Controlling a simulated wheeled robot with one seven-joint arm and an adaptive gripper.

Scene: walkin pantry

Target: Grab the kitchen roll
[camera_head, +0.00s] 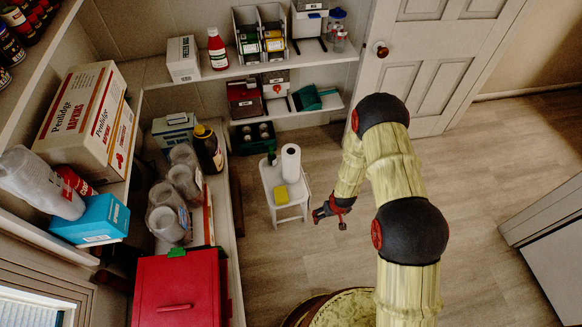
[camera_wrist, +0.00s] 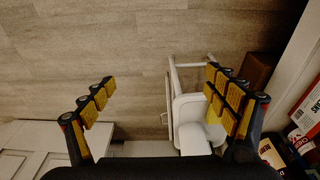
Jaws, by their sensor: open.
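The kitchen roll (camera_head: 291,163) is a white paper roll standing upright on a small white stool (camera_head: 268,182) in the head view. A yellow block (camera_head: 281,194) and a dark green bottle (camera_head: 272,158) share the stool top. My gripper (camera_head: 340,219) is to the right of the stool and apart from the roll. In the wrist view my gripper (camera_wrist: 160,77) is open with nothing between its fingers. The pale stool (camera_wrist: 186,106) shows between them, toward the right finger. A white shape at its lower end may be the roll, but I cannot tell surely.
Shelves with a red case (camera_head: 182,290), clear cups and a napkin box (camera_head: 88,115) line the left. A back shelf holds a ketchup bottle (camera_head: 217,49). A white door (camera_head: 440,60) stands behind my arm. The wooden floor (camera_head: 440,190) is clear right of the stool.

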